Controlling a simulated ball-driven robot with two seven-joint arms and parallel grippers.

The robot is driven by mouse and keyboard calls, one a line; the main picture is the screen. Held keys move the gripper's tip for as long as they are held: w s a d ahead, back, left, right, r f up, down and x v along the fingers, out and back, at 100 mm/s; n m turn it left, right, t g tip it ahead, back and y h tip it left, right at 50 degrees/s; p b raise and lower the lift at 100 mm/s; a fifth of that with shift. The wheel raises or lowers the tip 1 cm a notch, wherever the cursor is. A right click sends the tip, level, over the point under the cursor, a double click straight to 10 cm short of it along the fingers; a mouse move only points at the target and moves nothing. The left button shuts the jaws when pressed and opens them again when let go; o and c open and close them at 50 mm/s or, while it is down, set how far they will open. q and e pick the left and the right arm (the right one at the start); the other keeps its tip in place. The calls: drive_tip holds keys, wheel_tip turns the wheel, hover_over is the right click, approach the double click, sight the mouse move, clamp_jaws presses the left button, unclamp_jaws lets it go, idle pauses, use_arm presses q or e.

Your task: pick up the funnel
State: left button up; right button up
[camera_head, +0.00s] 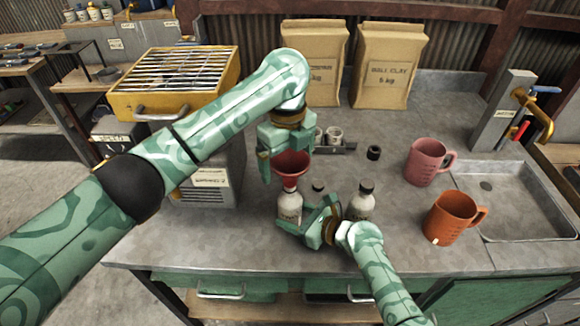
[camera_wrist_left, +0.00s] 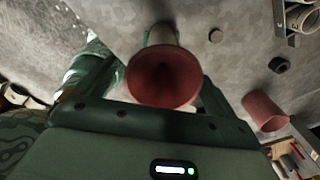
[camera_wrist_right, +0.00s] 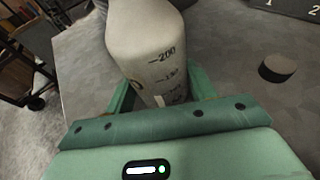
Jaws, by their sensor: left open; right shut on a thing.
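The red funnel (camera_head: 291,167) sits on top of a white bottle (camera_head: 289,207), mouth up. My left gripper (camera_head: 288,158) is above the bottle with its open jaws around the funnel. In the left wrist view the funnel (camera_wrist_left: 163,78) lies between the two fingers, and I look into its dark bowl. Whether the fingers touch it I cannot tell. My right gripper (camera_head: 304,216) is shut on the white bottle. In the right wrist view the marked bottle (camera_wrist_right: 152,55) stands between the fingers; its top is out of view.
A second white bottle with a dark cap (camera_head: 361,205) stands right of my right gripper. A small cap (camera_head: 318,186) and a black ring (camera_head: 373,153) lie on the counter. Clay bags (camera_head: 388,65) stand behind.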

use_arm(q)
drive_tip(key=f, duration=0.5)
drive_tip(key=shift+d+f, duration=0.3)
drive_tip(key=shift+f, duration=0.05)
drive_tip(key=c, duration=1)
wheel_tip(320, 180, up, 10)
drive_tip(key=shift+r, duration=0.1)
use_arm(e)
drive_tip(key=o, duration=0.8)
use_arm(q)
drive_tip(key=shift+w, duration=0.1)
use_arm(e)
drive_tip(key=shift+o, duration=0.2)
